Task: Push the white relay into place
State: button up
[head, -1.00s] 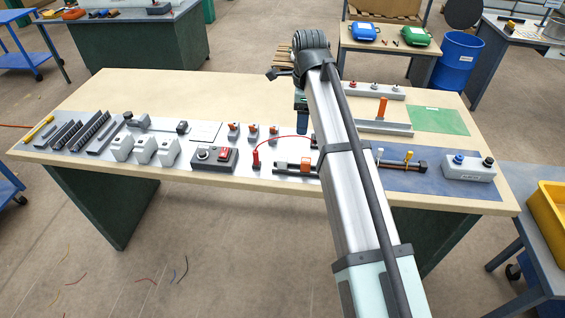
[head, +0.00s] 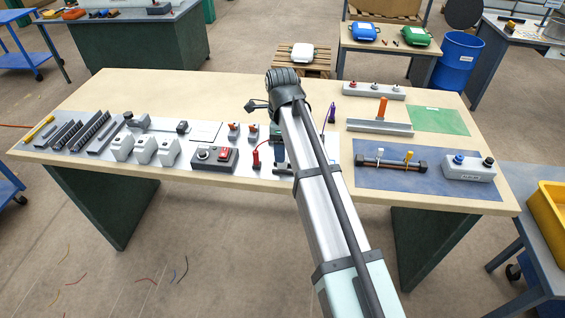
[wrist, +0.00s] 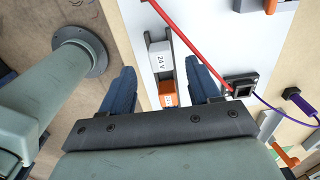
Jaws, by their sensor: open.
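In the wrist view a white block marked "24 V" (wrist: 160,62) sits in a narrow grey rail, and I take it to be the white relay. An orange block (wrist: 167,92) is just below it in the same rail. My gripper (wrist: 160,68) is open, with one dark blue finger on each side of the rail and nothing seen held. Whether a finger touches the relay cannot be told. In the head view my gripper (head: 278,155) is low over the front middle of the workbench, and my arm hides the relay.
A red wire (wrist: 180,40) crosses near the relay. A black socket (wrist: 240,88) and a purple plug (wrist: 300,103) with its wire lie right of the right finger. In the head view, a switch box (head: 214,158) stands left of my gripper, with a red plug (head: 256,158) between.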

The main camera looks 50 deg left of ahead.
jog(key=shift+w+f, duration=0.15)
jog(key=shift+f, duration=2.55)
jog(key=shift+d, duration=0.1)
jog(key=c, duration=1.1)
jog(key=shift+r, duration=5.05)
jog(key=shift+c, duration=0.2)
jog(key=o, duration=0.6)
jog(key=c, duration=0.5)
